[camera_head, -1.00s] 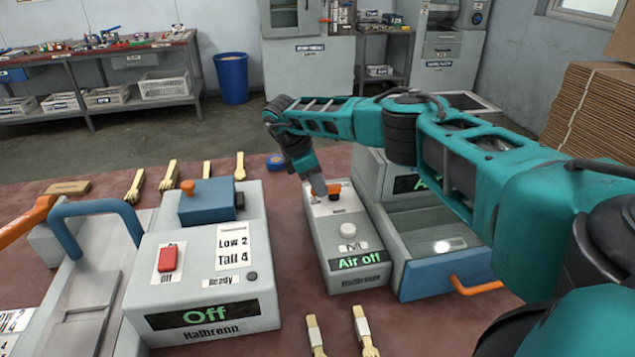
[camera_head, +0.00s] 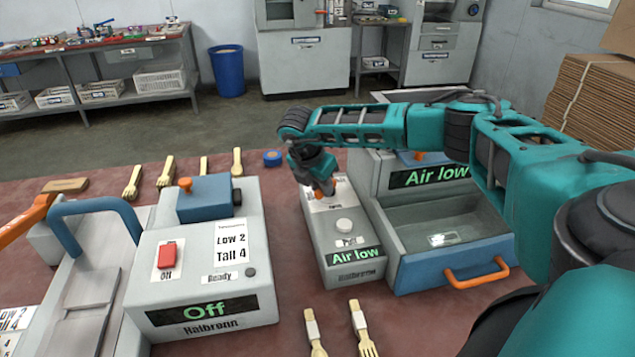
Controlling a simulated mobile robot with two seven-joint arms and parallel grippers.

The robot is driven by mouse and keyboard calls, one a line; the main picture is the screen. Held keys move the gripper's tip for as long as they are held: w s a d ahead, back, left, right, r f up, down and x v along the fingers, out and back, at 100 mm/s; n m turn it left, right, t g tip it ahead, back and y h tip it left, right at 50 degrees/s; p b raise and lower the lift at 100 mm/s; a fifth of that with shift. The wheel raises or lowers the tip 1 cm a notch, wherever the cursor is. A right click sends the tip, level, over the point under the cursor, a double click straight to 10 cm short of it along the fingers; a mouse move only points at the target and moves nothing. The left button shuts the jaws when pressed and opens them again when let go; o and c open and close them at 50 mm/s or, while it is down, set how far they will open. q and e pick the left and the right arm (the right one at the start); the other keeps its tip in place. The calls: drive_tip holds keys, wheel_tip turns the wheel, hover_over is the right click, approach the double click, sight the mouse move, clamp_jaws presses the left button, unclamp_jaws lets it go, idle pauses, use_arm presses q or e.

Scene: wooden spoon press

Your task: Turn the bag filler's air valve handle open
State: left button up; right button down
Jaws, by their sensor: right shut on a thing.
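My right gripper (camera_head: 325,189) points down from above and is shut on this handle. Beside the box on the right stands the bag filler (camera_head: 405,272), with a blue-edged open tray and a display (camera_head: 430,176) also reading "Air low". My left gripper is not in view.
A grey press box (camera_head: 205,290) with a red switch and an "Off" display stands to the left. Wooden forks and spoons lie behind it, and more cutlery (camera_head: 362,332) at the front. An orange handle (camera_head: 478,275) sticks out from the filler.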

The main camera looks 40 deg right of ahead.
drive_tip(key=shift+s+d+n+t, duration=0.1)
drive_tip(key=shift+s+n+t, duration=0.25)
drive_tip(key=shift+n, duration=0.65)
drive_tip(key=n, duration=0.1)
drive_tip(key=n+b, duration=0.1)
drive_tip(key=s+t, duration=0.1)
drive_tip(key=shift+d+f+n+y, duration=0.1)
drive_tip(key=shift+d+n+y, duration=0.15)
drive_tip(key=shift+n+y, duration=0.15)
drive_tip(key=n, duration=0.1)
drive_tip(key=n+b, duration=0.1)
drive_tip(key=n+t+b, duration=0.1)
drive_tip(key=shift+s+d+y, duration=0.3)
drive_tip(key=shift+d+y, duration=0.05)
drive_tip(key=shift+y, duration=0.05)
drive_tip(key=shift+s+d+n+y+b, duration=0.15)
drive_tip(key=shift+n+b, duration=0.1)
drive_tip(key=shift+n, duration=0.25)
drive_tip(key=shift+s+d+n+y+b, duration=0.1)
drive_tip(key=shift+n+y+b, duration=0.1)
drive_tip(key=shift+n, duration=0.3)
drive_tip(key=c, duration=1)
unclamp_jaws()
drive_tip(key=shift+o, duration=0.2)
